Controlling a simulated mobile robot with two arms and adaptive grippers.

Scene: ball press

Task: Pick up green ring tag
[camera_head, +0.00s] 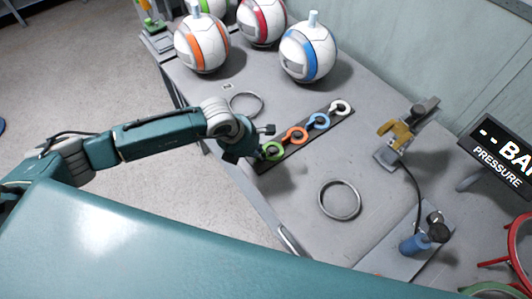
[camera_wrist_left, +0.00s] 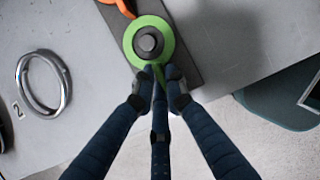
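The green ring tag (camera_head: 272,150) lies at the near left end of a dark strip (camera_head: 294,151), around a round grey peg. In the left wrist view the green ring tag (camera_wrist_left: 165,49) is flat around that peg, just beyond my fingertips. My left gripper (camera_head: 266,141) reaches it from the left. In the wrist view the fingertips of my left gripper (camera_wrist_left: 159,81) are close together at the ring's near edge, with a little green between them; they appear shut on its tab, partly hidden by the fingers. My right gripper is not in view.
Orange (camera_head: 295,135), blue (camera_head: 318,121) and white (camera_head: 341,107) ring tags sit farther along the strip. Metal rings lie at the near right (camera_head: 339,199) and behind my gripper (camera_head: 246,104). Several balls stand at the back. A yellow clamp-like device (camera_head: 393,128) stands right.

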